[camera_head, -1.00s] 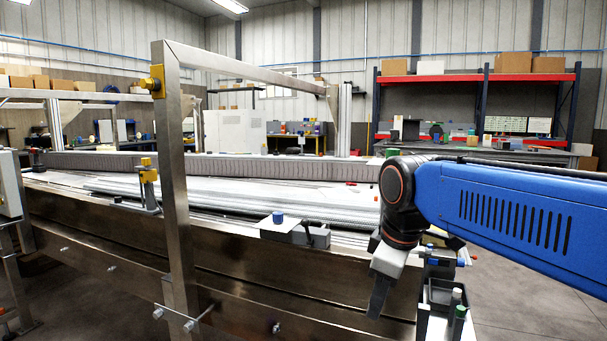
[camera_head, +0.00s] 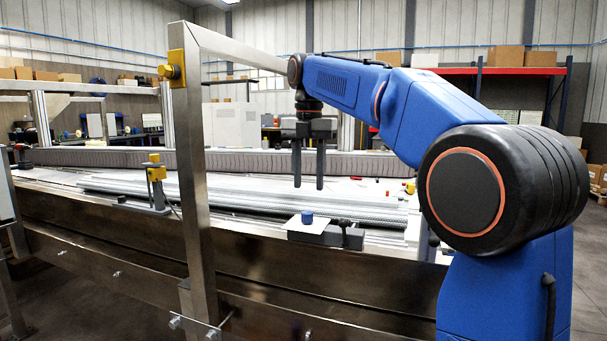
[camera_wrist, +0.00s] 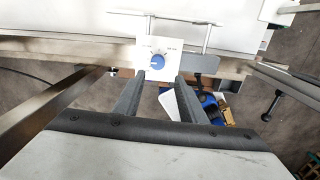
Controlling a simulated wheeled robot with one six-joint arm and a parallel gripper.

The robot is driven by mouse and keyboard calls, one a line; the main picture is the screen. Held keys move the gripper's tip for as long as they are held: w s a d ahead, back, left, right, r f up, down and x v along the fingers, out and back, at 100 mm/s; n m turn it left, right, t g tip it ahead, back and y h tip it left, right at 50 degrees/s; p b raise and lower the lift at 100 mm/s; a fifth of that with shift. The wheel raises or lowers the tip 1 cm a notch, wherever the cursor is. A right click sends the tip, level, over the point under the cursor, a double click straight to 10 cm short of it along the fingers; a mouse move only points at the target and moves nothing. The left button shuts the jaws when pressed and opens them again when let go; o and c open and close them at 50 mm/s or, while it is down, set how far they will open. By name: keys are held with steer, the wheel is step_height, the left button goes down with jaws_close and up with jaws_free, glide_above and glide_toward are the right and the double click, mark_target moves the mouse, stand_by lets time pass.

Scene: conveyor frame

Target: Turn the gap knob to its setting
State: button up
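The gap knob is a small blue round knob (camera_head: 307,217) on a white plate (camera_head: 294,226) at the near side of the conveyor. In the wrist view the knob (camera_wrist: 157,61) shows a pale pointer mark, and its white dial plate (camera_wrist: 173,47) has small print too blurred to read. My gripper (camera_head: 308,186) points straight down above the knob, with its two dark fingers apart and nothing between them. In the wrist view my fingertips (camera_wrist: 160,77) frame the knob from either side, a little toward the bottom of the picture. They are not touching it.
A dark grey clamp block (camera_head: 343,234) sits just right of the plate. A steel upright (camera_head: 192,190) of the frame stands to the left, with a crossbar (camera_head: 245,52) above. A yellow-topped bracket (camera_head: 155,182) stands farther left on the conveyor edge.

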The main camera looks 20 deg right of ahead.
mark_target(307, 213)
steer(key=shift+w+a, duration=0.1)
steer(key=shift+w, duration=0.4)
step_height(307, 213, down, 8)
steer(key=shift+f, duration=0.35)
steer(key=shift+c, duration=1.1)
steer(key=c, duration=0.4)
